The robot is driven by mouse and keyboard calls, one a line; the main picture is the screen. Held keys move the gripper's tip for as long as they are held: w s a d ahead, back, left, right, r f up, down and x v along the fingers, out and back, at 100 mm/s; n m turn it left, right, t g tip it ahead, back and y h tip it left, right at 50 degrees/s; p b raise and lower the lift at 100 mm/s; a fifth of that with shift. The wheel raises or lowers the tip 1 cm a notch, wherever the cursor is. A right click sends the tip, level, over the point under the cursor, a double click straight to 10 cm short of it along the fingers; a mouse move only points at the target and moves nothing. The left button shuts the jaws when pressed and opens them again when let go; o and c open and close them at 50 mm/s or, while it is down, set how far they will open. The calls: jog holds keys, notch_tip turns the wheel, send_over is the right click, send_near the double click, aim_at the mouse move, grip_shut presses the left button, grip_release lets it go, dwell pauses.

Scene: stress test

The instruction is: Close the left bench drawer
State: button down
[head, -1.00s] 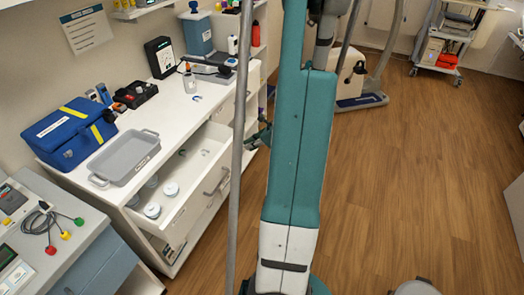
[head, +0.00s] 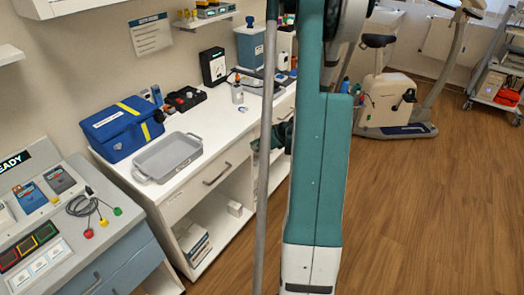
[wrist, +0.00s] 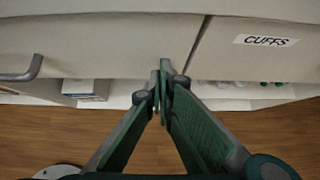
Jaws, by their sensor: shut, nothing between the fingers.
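The left bench drawer (head: 205,190) is a white front with a grey bar handle (head: 217,174). In the head view it looks shut, about flush under the white bench top, and its inside is hidden. In the wrist view, the left drawer front (wrist: 100,45) is on the left, with its handle (wrist: 22,70) at the edge. My gripper (wrist: 165,72) is shut and empty. Its tips are at the drawer fronts, near the seam beside the right drawer labelled CUFFS (wrist: 266,40). I cannot tell whether they touch. In the head view my arm hides part of the bench.
A grey tray (head: 147,178) and a blue case (head: 110,145) stand on the bench top. Open shelves with boxes (head: 194,243) lie below the drawers. A grey console (head: 60,190) stands at the left. An exercise bike (head: 385,95) stands behind.

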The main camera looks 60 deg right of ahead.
jog(key=shift+w+r, duration=0.15)
jog(key=shift+w, duration=0.3)
jog(key=s+r+p, duration=0.3)
jog(key=s+r, duration=0.3)
jog(key=s, duration=0.6)
jog(key=shift+r, duration=0.4)
jog(key=shift+w+a, duration=0.1)
dwell(0.5)
